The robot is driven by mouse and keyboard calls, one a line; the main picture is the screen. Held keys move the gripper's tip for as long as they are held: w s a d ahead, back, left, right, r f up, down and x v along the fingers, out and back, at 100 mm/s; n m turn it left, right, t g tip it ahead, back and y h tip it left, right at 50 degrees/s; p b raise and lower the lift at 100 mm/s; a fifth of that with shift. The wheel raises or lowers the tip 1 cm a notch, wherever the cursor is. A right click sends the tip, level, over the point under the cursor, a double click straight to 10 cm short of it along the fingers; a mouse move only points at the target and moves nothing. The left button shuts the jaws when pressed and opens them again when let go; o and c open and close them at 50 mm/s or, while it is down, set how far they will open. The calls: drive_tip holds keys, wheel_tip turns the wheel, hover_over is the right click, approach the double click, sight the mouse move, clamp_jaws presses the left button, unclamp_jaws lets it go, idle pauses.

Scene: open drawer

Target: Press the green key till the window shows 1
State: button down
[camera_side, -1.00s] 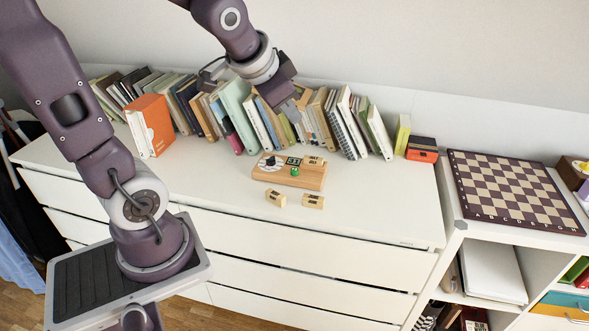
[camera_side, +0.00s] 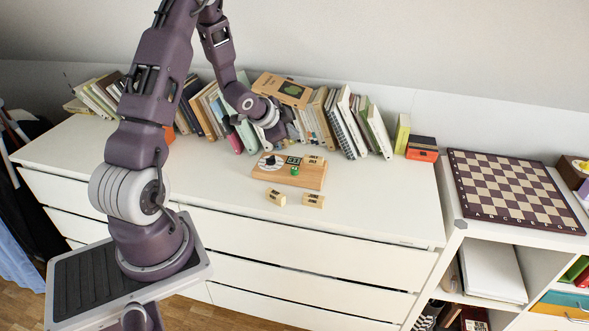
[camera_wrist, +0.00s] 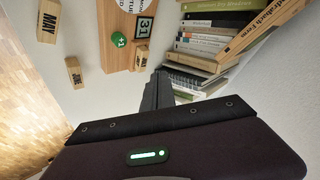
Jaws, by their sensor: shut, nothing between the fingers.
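A wooden calendar board (camera_side: 290,178) lies on the white dresser top, with a white dial (camera_side: 270,162) at its left. Its dark window (camera_side: 293,160) shows 31 in the wrist view (camera_wrist: 144,27). The round green key (camera_side: 294,171), marked +1, sits beside the window and also shows in the wrist view (camera_wrist: 119,39). My gripper (camera_wrist: 158,80) is shut and empty. Its tip is apart from the green key, by the window side of the board. In the side view my gripper is behind the board, its fingertips hard to make out.
A wooden month block (camera_side: 313,160) rests at the board's right end. Two more, MAY (camera_wrist: 48,22) and JUNE (camera_wrist: 74,73), lie in front of it. A row of books (camera_side: 350,125) stands behind. The dresser top to the right (camera_side: 390,195) is clear.

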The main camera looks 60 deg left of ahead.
sight(292, 170)
drive_tip(key=shift+f, duration=4.4)
drive_tip(key=shift+f, duration=0.4)
drive_tip(key=shift+f, duration=0.8)
drive_tip(key=shift+r, duration=1.2)
